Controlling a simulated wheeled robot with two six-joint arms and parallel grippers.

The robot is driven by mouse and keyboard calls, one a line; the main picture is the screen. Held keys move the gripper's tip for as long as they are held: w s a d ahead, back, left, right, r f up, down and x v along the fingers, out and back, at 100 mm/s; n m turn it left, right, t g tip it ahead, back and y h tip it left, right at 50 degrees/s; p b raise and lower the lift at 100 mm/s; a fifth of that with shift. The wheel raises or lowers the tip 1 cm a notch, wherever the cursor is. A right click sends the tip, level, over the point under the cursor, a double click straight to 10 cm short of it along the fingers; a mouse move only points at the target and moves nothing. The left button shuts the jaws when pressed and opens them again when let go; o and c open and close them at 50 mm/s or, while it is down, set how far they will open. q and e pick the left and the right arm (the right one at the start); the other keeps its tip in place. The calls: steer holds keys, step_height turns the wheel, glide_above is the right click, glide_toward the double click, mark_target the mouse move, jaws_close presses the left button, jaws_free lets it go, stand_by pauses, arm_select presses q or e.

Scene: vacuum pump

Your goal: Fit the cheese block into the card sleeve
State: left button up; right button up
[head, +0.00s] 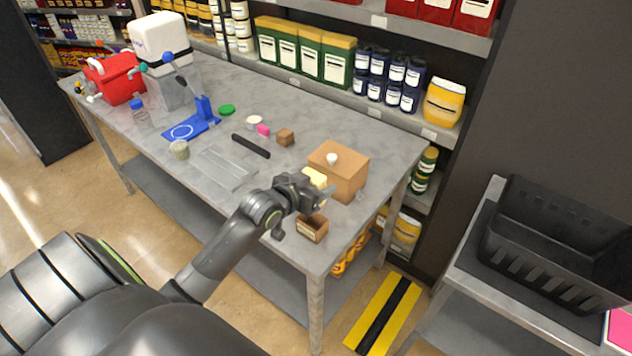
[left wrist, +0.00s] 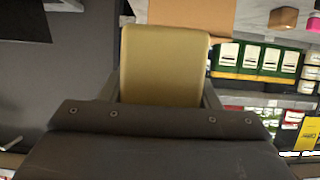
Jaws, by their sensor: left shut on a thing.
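My left gripper (head: 318,188) is shut on a pale yellow cheese block (head: 314,177) above the right part of the table. In the left wrist view the cheese block (left wrist: 165,65) fills the space between the fingers. The card sleeve (head: 312,228), a small brown open-topped box with a pale label, stands near the table's front right edge. It is just below and in front of my gripper, apart from the block. My right gripper is not in view.
A larger brown box (head: 338,171) with a white knob on top stands right behind the gripper. A small brown cube (head: 285,137), a black bar (head: 251,146) and a clear tray (head: 225,168) lie farther left. A blue stand (head: 193,124) and a red box (head: 115,78) are at the far left.

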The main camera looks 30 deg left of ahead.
arm_select(q)
steer(key=shift+f+b, duration=0.55)
steer(key=shift+f, duration=0.25)
step_height(320, 180, down, 3)
steer(key=shift+f+b, duration=0.15)
steer(key=shift+b, duration=0.95)
steer(key=shift+f, duration=0.35)
steer(key=shift+p, duration=0.5)
steer(key=shift+f+b, duration=1.65)
steer(key=shift+f, duration=0.7)
steer(key=o, duration=1.3)
steer(key=shift+s+f, duration=0.1)
steer(key=shift+o, duration=0.2)
